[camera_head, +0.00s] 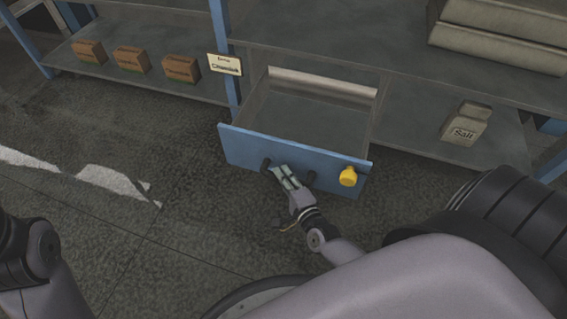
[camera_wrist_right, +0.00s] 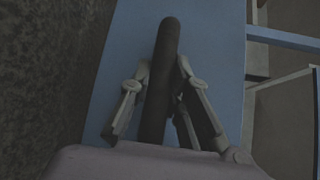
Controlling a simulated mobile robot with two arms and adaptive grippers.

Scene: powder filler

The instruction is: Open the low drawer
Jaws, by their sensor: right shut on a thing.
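The low drawer (camera_head: 237,147) has a blue front and stands pulled out from under the grey shelf, its inside showing in the head view. The inside looks empty apart from a pale strip at its back. My right gripper (camera_head: 284,176) is at the dark bar handle on the blue front. In the right wrist view, the fingers of my right gripper (camera_wrist_right: 160,90) are on both sides of the dark handle (camera_wrist_right: 167,45), shut on it. The blue drawer front (camera_wrist_right: 215,50) lies behind the handle. My left gripper is not in view; only part of my left arm shows at the lower left.
A yellow knob (camera_head: 348,177) sits on the drawer front's right side. Several brown boxes (camera_head: 131,60) stand on the left low shelf. A salt package (camera_head: 463,131) stands on the right low shelf. A blue post (camera_head: 221,30) rises left of the drawer. Floor to the left is clear.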

